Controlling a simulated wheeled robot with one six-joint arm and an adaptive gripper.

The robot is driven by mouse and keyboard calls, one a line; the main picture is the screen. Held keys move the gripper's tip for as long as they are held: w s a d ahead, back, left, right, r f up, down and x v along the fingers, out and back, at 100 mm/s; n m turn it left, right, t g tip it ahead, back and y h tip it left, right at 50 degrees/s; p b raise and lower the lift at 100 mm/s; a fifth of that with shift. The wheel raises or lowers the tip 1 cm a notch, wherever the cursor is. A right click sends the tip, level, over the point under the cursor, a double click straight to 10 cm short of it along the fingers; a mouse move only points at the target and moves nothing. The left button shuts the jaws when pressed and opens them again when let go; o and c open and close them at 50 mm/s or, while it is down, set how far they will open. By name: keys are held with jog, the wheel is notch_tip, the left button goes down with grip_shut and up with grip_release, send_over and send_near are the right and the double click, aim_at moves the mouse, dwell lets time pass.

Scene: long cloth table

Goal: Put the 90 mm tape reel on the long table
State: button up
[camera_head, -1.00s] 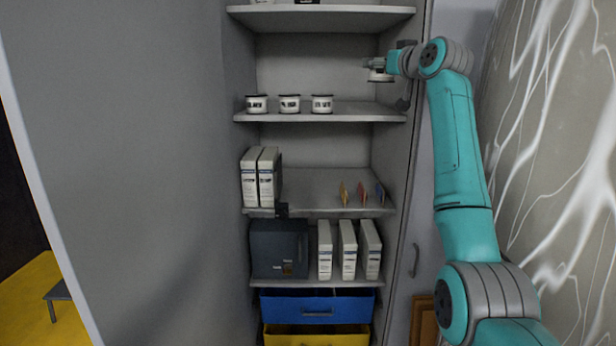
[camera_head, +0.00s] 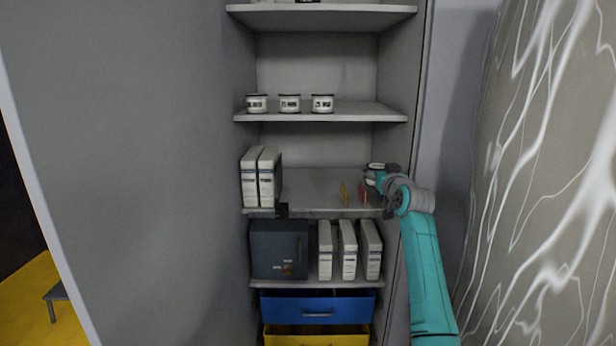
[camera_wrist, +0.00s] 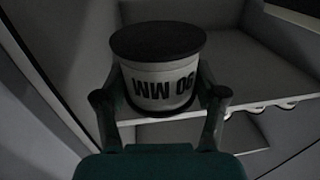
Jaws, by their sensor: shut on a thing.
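The 90 mm tape reel (camera_wrist: 160,75) is a white drum with a dark top and dark lower rim. Its "90 MM" label reads upside down in the wrist view. My gripper (camera_wrist: 162,100) is shut on it, one finger on each side. In the head view my gripper (camera_head: 376,178) is small and at the right side of the cabinet, in front of the middle shelf, and the reel is hard to make out there. I cannot identify the long table in these frames.
The cabinet's upper shelf (camera_head: 320,117) bears three similar white reels (camera_head: 289,103). The middle shelf (camera_head: 315,190) holds white binders (camera_head: 260,177) at left and small coloured items (camera_head: 344,193) at right. Below are a dark box (camera_head: 279,248), more binders and a blue drawer (camera_head: 317,304).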

jog(key=s+f+m+h, duration=0.1)
jog(key=s+f, duration=0.2)
jog(key=f, duration=0.9)
jog(key=s+f+h, duration=0.1)
jog(key=s+f, duration=0.2)
jog(key=f, duration=0.8)
jog(key=s+f, duration=0.7)
jog(key=f, duration=0.3)
jog(key=s+f, duration=0.8)
jog(key=f, duration=0.3)
jog(key=s+a+f, duration=0.1)
jog(key=s+f, duration=0.6)
jog(key=s, duration=0.5)
jog(key=s+a+f, duration=0.1)
jog(key=s+f, duration=0.6)
jog(key=s, duration=0.5)
jog(key=shift+s+f, duration=0.35)
jog(key=shift+s, duration=0.05)
jog(key=shift+d, duration=0.1)
